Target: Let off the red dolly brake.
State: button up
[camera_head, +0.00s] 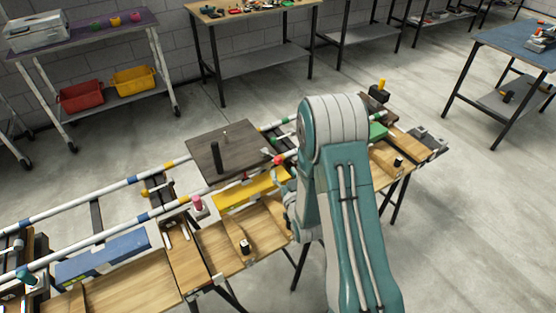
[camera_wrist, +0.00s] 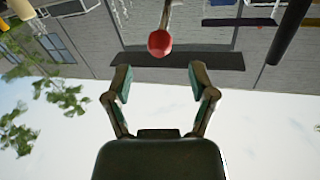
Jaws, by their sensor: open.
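A red round knob (camera_wrist: 159,42) on a thin stem shows in the wrist view, beyond my gripper (camera_wrist: 160,76) and centred between its fingertips. My gripper is open, with a wide empty gap between the fingers; the knob looks apart from both. In the head view a dark flat dolly platform (camera_head: 222,150) sits across the striped rails. A pinkish-red knob (camera_head: 197,202) stands at the front of the bench, left of my arm. I cannot tell whether it is the knob in the wrist view. My arm hides part of the bench, and my fingers are not clear in the head view.
A dark upright post (camera_head: 215,157) stands on the platform. A yellow panel (camera_head: 250,190) and a blue box (camera_head: 102,257) lie along the wooden bench. A shelf cart (camera_head: 100,102) with red and yellow bins stands behind. Open floor lies right of my arm.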

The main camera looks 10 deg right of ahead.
aim_at(279, 163)
jog(key=w, duration=0.6)
jog(key=shift+a, duration=0.2)
grip_shut()
